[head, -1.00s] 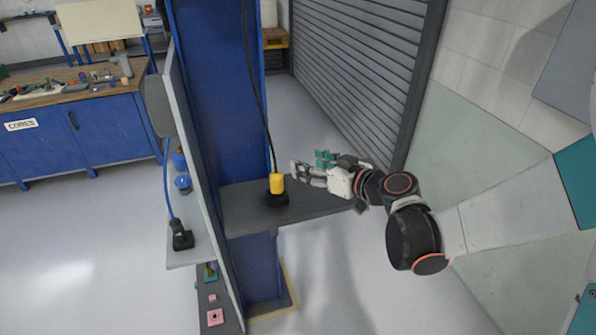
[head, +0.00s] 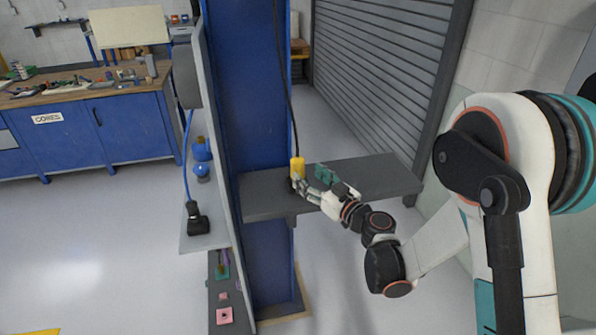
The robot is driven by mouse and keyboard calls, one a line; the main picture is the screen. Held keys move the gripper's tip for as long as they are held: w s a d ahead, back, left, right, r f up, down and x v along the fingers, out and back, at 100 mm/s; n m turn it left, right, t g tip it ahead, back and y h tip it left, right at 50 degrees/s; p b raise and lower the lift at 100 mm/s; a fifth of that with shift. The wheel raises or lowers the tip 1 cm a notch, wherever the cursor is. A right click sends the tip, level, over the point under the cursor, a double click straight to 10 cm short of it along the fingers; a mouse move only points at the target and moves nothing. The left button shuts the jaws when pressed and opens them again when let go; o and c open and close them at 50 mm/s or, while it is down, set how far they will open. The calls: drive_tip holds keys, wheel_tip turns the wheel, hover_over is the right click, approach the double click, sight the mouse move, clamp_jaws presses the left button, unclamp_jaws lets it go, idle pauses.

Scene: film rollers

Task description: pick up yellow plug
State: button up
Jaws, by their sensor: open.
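The yellow plug (head: 297,167) stands upright at the left part of a dark grey shelf (head: 385,180), with a black cable running up from its top. My gripper (head: 305,178) is open, with its fingertips right at the plug's lower part, one finger in front of it at the near side. The other teal-tipped finger shows to the right of the plug. The fingers partly hide the plug's base. I cannot tell whether they touch it.
A blue column (head: 245,110) stands directly behind and left of the shelf. A second panel at left holds a black plug (head: 197,222) on a blue cable. A workbench (head: 90,115) with tools is at far left. A grey roller shutter (head: 385,75) is behind.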

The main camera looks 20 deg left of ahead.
sight(302, 170)
drive_tip(key=shift+b+x, duration=0.95)
drive_tip(key=shift+x, duration=2.65)
drive_tip(key=shift+w+d, duration=0.15)
drive_tip(key=shift+w, duration=0.05)
drive_tip(key=c, duration=1.2)
